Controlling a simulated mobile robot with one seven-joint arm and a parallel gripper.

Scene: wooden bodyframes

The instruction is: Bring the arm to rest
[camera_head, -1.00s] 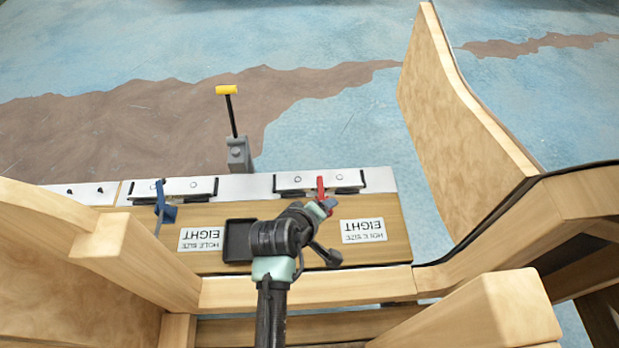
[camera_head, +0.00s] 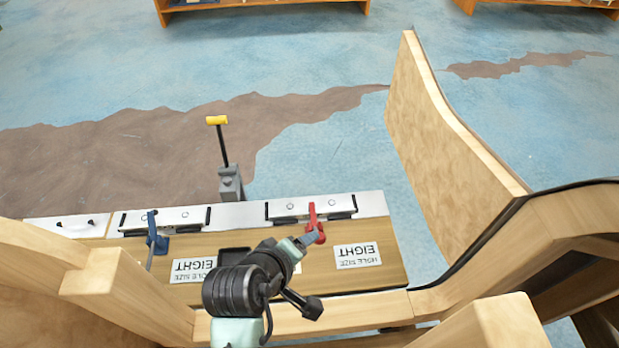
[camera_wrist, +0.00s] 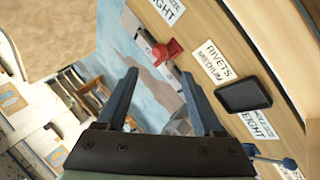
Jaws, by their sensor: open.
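My arm (camera_head: 245,290) reaches up from the bottom of the head view over the wooden workbench. My gripper (camera_wrist: 158,74) shows two blue-grey fingers spread apart in the wrist view, with nothing between them. In the head view the gripper end (camera_head: 309,238) appears just beside the red clamp (camera_head: 313,222), partly overlapping it. Whether it touches the clamp I cannot tell. The red clamp also shows in the wrist view (camera_wrist: 170,48), past the fingers and above them.
A blue clamp (camera_head: 155,237) and a black tray (camera_head: 236,253) are on the bench, the tray partly behind my arm. A grey post with a yellow-topped lever (camera_head: 217,120) stands behind. Wooden frames (camera_head: 440,130) flank both sides. Blue floor beyond is open; shelves (camera_head: 262,12) stand far back.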

